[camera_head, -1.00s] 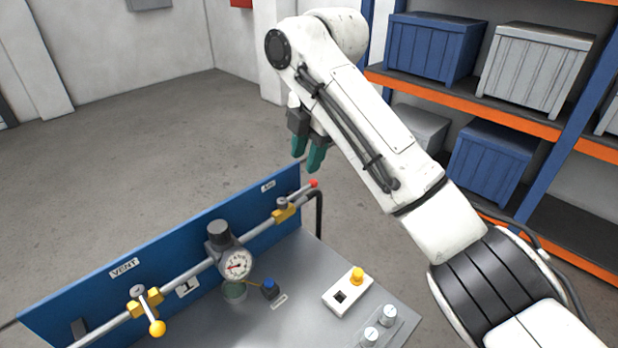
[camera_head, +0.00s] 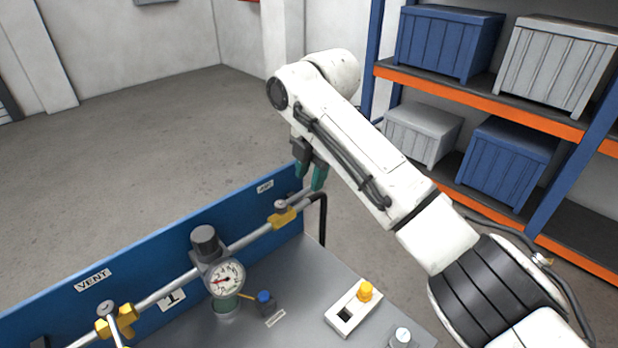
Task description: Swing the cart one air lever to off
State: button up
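The air valve of cart one has a yellow body (camera_head: 284,217) near the right end of the pipe, below the AIR label (camera_head: 265,187) on the blue panel. Its lever (camera_head: 304,199) points up and right, roughly along the pipe; its red tip is not visible now, by my fingers. My gripper (camera_head: 310,175) has teal fingers pointing down, with a gap between them. It is just above the lever's outer end; I cannot tell whether it touches. The number 1 plate (camera_head: 172,299) is on the panel.
The vent valve (camera_head: 117,323) is at lower left, its lever cut off by the frame. A gauge (camera_head: 225,280) and dark regulator (camera_head: 206,241) stand mid-pipe. A box with a yellow button (camera_head: 365,291) sits on the grey cart top. Shelves with bins (camera_head: 450,42) stand behind my arm.

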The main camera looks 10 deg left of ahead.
aim_at(300, 195)
jog(key=shift+w+a+f, duration=0.1)
jog(key=shift+a+f, duration=0.1)
jog(key=shift+f, duration=1)
jog(key=shift+c, duration=0.3)
grip_shut()
